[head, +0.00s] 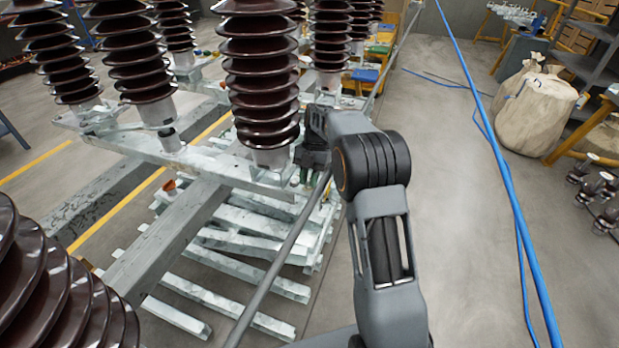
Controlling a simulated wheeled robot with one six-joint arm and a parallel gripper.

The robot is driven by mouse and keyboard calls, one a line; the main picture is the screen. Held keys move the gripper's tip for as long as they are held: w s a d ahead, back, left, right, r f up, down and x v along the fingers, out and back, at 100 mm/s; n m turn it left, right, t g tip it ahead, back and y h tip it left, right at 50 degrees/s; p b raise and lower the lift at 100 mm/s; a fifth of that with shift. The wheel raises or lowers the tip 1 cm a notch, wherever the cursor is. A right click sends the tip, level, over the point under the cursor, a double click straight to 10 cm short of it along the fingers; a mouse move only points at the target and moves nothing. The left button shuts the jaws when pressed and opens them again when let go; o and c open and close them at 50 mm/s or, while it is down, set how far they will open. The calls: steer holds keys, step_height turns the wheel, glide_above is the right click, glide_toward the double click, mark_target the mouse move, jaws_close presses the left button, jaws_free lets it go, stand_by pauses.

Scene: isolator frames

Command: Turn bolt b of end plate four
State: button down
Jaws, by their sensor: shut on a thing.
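A brown ribbed insulator (262,80) stands upright on a grey metal end plate (225,166) in the middle of the head view. My gripper (308,178) is at the right end of this plate, beside the insulator's foot, with its jaws pointing down. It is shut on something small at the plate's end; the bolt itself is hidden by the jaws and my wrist. I cannot read any plate number or bolt letter.
More ribbed insulators (135,55) stand behind and to the left. A long grey rod (275,262) runs diagonally close to my arm. Pale metal slats (235,268) lie below. Blue cables (497,160) and sacks (533,108) are at right, with bare floor between.

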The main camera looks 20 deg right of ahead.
mark_target(308, 184)
steer(key=shift+f, duration=0.15)
steer(key=c, duration=1.3)
jaws_free()
steer(key=shift+o, duration=0.2)
steer(key=shift+w+d+r, duration=0.1)
steer(key=shift+r, duration=0.35)
steer(key=p+v, duration=0.1)
steer(key=v, duration=0.1)
steer(key=shift+w+r, duration=0.1)
steer(key=shift+r, duration=0.2)
steer(key=w+d+p, duration=0.7)
steer(key=w+p, duration=0.2)
steer(key=shift+d+p, duration=0.2)
steer(key=shift+p, duration=0.2)
